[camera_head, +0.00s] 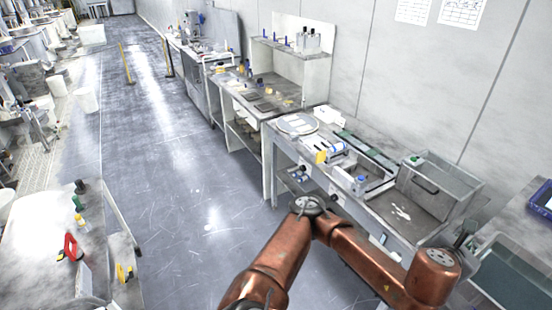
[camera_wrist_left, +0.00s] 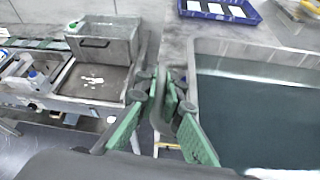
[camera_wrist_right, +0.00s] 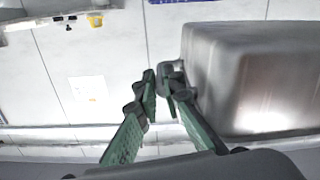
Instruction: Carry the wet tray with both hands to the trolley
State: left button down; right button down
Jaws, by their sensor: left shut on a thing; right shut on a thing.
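The wet tray is a deep grey metal tub with dark teal water or a teal floor inside. Its rim (camera_wrist_left: 192,65) shows in the left wrist view, part of it shows at the lower right of the head view (camera_head: 512,277), and its outer wall (camera_wrist_right: 235,80) fills the right of the right wrist view. My left gripper (camera_wrist_left: 165,100) is shut on the tray's left edge; in the head view it shows (camera_head: 468,238) beside the tray. My right gripper (camera_wrist_right: 160,80) is shut at another tray edge. I cannot identify a trolley.
A workbench (camera_head: 365,205) with a metal sink box (camera_head: 440,185) and bottles stands left of the tray. A blue crate (camera_head: 542,200) lies behind it. A white-topped table (camera_head: 40,235) with a red tool is at lower left. The aisle floor (camera_head: 190,215) is clear.

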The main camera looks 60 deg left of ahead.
aim_at(23, 270)
jog(key=k, duration=1.65)
jog(key=z, duration=1.2)
jog(key=k, duration=2.85)
